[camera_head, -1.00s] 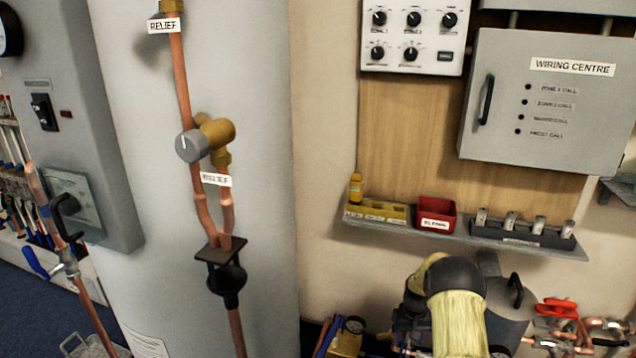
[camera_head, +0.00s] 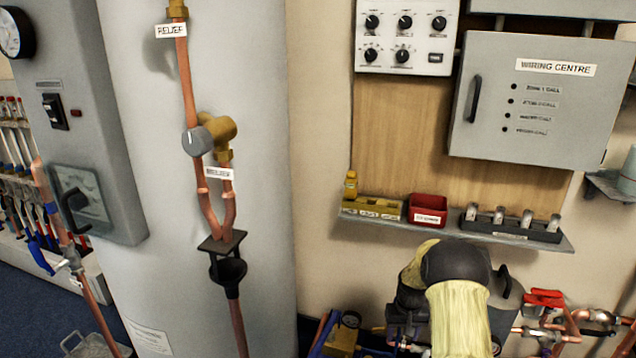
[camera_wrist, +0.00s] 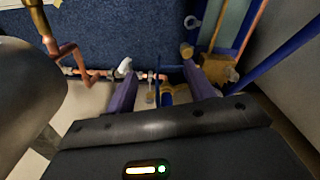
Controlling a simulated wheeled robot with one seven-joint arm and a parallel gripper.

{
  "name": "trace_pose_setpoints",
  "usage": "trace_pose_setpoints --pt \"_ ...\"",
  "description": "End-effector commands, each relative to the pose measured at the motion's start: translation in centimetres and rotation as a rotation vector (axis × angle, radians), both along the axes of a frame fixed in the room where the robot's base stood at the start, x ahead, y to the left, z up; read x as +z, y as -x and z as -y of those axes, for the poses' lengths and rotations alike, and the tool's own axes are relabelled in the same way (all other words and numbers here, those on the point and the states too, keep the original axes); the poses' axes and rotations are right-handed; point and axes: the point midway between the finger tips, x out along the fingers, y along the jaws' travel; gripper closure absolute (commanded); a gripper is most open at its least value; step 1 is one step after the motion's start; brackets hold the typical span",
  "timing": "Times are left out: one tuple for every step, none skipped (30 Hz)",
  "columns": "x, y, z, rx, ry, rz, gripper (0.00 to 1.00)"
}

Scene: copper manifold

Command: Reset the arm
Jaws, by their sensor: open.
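My arm (camera_head: 459,315), with a pale yellow sleeve and a dark joint, is at the bottom right of the head view, in front of the wall below the shelf. My gripper is hidden in that view. In the wrist view my gripper (camera_wrist: 156,62) has two purple fingers spread wide apart. Nothing is held between them. Beyond them lie copper pipework (camera_wrist: 90,73) and small brass and blue parts, too small to tell apart.
A grey cylinder with a relief valve (camera_head: 218,132) and copper pipe stands left of my arm. A shelf (camera_head: 455,226) with a red bin (camera_head: 428,210) is above it, under the wiring centre box (camera_head: 535,100). Red-handled pipework (camera_head: 545,298) is close on the right.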

Motion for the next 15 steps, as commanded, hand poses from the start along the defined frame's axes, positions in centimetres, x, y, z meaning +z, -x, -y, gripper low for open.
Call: trace_pose_setpoints --pt "1.0 0.3 -0.3 0.001 0.001 0.006 0.46" --pt "1.6 0.5 -0.5 0.002 0.002 0.011 0.46" --pt "2.3 0.9 -0.8 0.004 0.002 0.015 0.46" --pt "2.9 1.2 -1.0 0.005 0.003 0.019 0.46" --pt "3.6 1.6 -1.3 0.006 0.003 0.022 0.46" --pt "4.5 2.1 -1.7 0.007 0.004 0.028 0.46" --pt "5.3 2.6 -1.9 0.007 0.005 0.034 0.46" --pt "6.2 3.1 -2.1 0.007 0.006 0.040 0.46" --pt "7.3 3.9 -2.4 0.005 0.007 0.047 0.46" --pt "8.1 4.6 -2.7 0.004 0.007 0.052 0.46" --pt "8.9 5.3 -2.9 0.002 0.008 0.059 0.46" --pt "9.9 6.2 -3.2 0.002 0.008 0.066 0.46" --pt "10.7 6.9 -3.5 0.001 0.009 0.071 0.46" --pt "11.4 7.6 -3.8 0.001 0.009 0.077 0.46" --pt "12.3 8.6 -4.2 0.001 0.009 0.085 0.46"
